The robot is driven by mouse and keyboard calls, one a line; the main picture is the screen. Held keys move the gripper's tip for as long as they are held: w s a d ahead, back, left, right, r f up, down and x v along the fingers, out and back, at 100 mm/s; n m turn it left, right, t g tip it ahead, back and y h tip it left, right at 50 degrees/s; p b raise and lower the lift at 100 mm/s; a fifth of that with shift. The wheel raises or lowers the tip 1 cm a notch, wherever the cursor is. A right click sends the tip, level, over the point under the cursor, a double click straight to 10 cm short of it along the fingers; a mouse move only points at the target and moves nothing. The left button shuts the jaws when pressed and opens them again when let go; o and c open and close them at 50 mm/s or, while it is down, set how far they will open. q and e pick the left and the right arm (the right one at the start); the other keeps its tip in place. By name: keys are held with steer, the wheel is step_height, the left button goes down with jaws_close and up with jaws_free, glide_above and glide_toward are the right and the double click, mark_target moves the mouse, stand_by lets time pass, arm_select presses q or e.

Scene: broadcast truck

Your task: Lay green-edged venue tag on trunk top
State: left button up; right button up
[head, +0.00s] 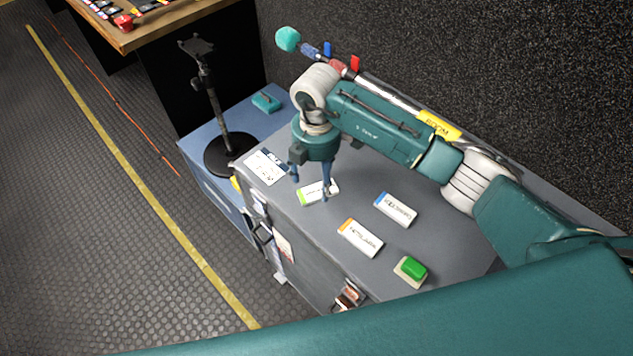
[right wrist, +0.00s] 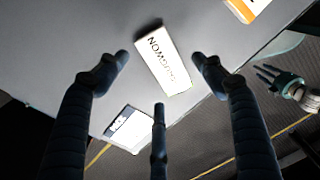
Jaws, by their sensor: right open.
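The green-edged venue tag (head: 312,193), a white block with a green end, lies on the grey trunk top (head: 325,234). My right gripper (head: 310,190) is over it, pointing down, and partly covers it in the head view. In the right wrist view the tag (right wrist: 163,60) lies on the grey surface between the open fingers of the gripper (right wrist: 160,85), with no finger visibly closed on it. In the right wrist view what looks like my left gripper (right wrist: 277,82) shows small at the right; its jaw state is unclear.
A blue-edged tag (head: 396,209), an orange-edged tag (head: 360,238) and a green button (head: 412,269) share the grey top. A printed card (head: 266,167) lies near its left end. A black stand (head: 229,150) and teal item (head: 267,102) are on the lower blue case (head: 205,127). A microphone boom (head: 390,95) runs behind.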

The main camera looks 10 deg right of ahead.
mark_target(316, 187)
step_height(316, 187, up, 10)
steer(key=b, duration=0.1)
steer(key=shift+f, duration=0.25)
stand_by(0.4)
